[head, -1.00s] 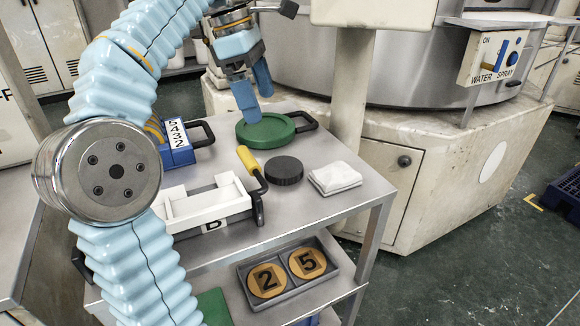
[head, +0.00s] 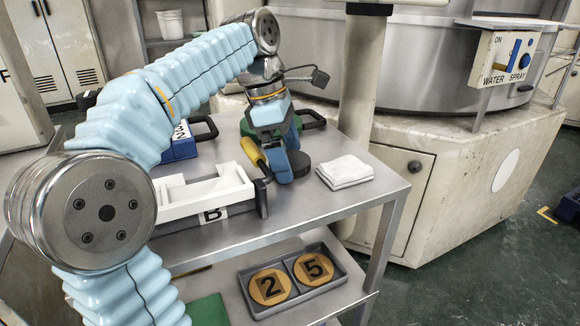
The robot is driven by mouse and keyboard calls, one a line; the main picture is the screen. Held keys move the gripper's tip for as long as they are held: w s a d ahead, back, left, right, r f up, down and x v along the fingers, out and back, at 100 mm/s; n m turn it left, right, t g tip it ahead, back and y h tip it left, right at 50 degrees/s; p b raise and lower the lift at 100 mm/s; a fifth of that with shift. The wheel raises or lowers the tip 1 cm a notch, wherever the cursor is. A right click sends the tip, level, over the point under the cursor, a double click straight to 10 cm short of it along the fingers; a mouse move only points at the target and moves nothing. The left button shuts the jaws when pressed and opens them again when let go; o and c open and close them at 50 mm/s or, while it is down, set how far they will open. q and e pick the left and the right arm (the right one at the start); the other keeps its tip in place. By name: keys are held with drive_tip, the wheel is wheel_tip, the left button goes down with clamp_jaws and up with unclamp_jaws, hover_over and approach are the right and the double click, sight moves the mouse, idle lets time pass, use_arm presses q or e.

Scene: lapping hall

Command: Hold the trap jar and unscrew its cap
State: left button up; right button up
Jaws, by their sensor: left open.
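A low, black, round piece with a ribbed side (head: 301,166) lies on the cart top. It looks like the trap jar or its cap; I cannot tell which. No other jar shows. My left gripper (head: 288,163) points down at this black piece with its fingers apart. My right gripper is not in view.
A white folded cloth (head: 345,171) lies right of the black piece. The front right of the cart top is clear.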

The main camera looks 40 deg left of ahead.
use_arm(q)
drive_tip(key=shift+c, duration=0.2)
drive_tip(key=c, duration=1)
drive_tip(key=shift+r, duration=0.15)
